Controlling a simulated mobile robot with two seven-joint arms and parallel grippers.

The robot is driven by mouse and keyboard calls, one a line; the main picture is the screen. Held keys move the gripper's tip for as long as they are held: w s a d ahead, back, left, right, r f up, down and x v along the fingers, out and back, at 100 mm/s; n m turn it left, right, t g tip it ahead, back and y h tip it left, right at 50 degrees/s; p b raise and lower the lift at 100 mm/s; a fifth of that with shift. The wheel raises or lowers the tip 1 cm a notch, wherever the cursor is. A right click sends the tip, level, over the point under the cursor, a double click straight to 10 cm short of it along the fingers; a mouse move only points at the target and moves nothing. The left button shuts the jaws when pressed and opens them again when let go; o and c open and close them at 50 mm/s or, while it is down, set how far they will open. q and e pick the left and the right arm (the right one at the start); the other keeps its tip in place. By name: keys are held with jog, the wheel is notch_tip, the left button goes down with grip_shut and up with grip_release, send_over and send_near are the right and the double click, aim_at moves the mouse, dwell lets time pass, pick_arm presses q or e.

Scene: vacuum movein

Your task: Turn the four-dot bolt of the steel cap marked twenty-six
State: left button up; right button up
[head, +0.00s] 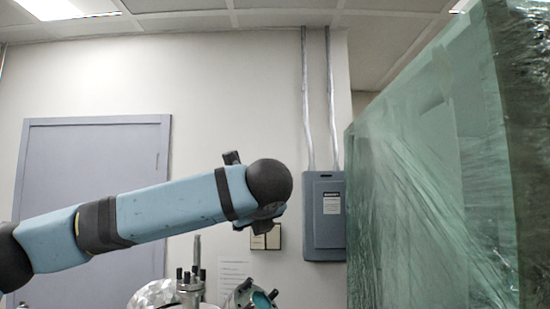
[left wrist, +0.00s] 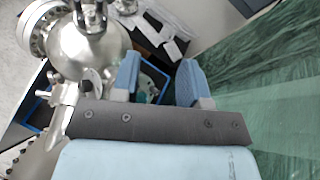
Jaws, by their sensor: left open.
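In the left wrist view my left gripper (left wrist: 159,76) has its two blue fingers spread apart, with nothing held between them. Behind the gap, partly hidden by the fingers, is a round metal flange with a teal part (left wrist: 150,88). In the head view my left arm crosses from the left, and its fingers cannot be made out. Below its wrist a round flange with a teal face and dark bolts (head: 252,296) shows at the bottom edge. No twenty-six mark or four-dot bolt can be read. My right gripper is not in view.
A shiny steel vessel with ports (left wrist: 88,48) stands left of my fingers. A large green plastic-wrapped block (head: 430,190) fills the right side. A foil-wrapped piece (head: 155,294) and a steel fitting (head: 190,285) stand low in front. A grey wall box (head: 325,217) hangs behind.

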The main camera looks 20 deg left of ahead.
pick_arm(q)
jog(key=d+r+t+h, duration=0.3)
jog(key=d+r+h, duration=0.1)
jog(key=r, duration=0.8)
jog(key=shift+s+d+h, duration=0.25)
jog(key=shift+d+h, duration=0.05)
jog(key=shift+d, duration=0.15)
